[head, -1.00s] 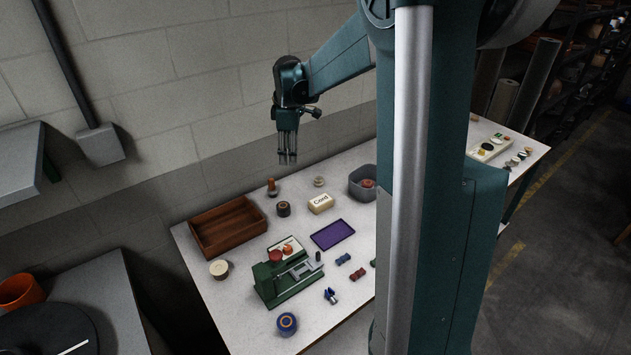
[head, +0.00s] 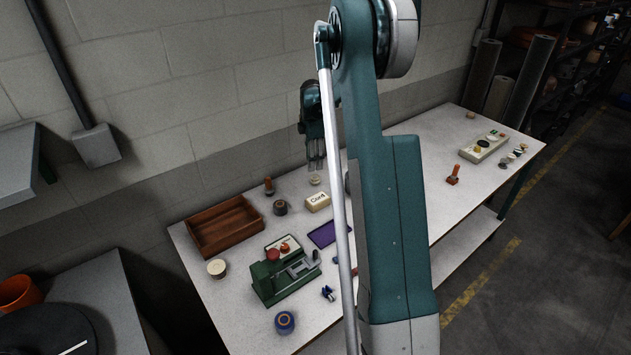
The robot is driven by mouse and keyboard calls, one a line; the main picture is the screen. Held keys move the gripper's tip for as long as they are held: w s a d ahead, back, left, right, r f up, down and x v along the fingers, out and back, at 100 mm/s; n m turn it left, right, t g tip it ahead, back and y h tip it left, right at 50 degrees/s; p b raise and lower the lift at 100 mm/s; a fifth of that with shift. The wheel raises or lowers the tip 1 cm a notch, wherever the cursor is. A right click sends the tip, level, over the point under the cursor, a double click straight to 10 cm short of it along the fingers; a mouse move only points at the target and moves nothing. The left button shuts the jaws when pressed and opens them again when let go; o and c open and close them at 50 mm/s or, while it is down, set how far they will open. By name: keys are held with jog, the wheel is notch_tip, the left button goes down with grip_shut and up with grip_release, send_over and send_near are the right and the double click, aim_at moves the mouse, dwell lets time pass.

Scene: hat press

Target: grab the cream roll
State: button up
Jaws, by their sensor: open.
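My gripper (head: 316,167) points down over the back of the table, its fingers apart and nothing seen between them. A small cream roll-like piece (head: 315,181) lies just below the fingertips in the picture; whether they touch it I cannot tell. Another cream roll (head: 217,268), larger and with a tan top, stands at the table's left edge, in front of the wooden tray and well away from my gripper. Which of the two is the task's cream roll the picture does not settle.
The wooden tray (head: 226,228), green press (head: 286,277), purple mat (head: 322,234) and blue roll (head: 286,322) lie further forward. My arm hides the table's middle.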

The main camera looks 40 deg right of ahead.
aim_at(315, 177)
jog(key=shift+w+d+f+n, duration=0.2)
jog(key=shift+d+f+n, duration=0.1)
jog(key=shift+d+f, duration=1.05)
jog(key=shift+a+f, duration=0.1)
jog(key=shift+f, duration=1.3)
jog(key=shift+w+a+f, duration=0.1)
jog(key=shift+a+f, duration=0.05)
jog(key=shift+f, duration=1.15)
jog(key=shift+a+f, duration=0.1)
jog(key=shift+f, duration=1.2)
jog(key=c, duration=1)
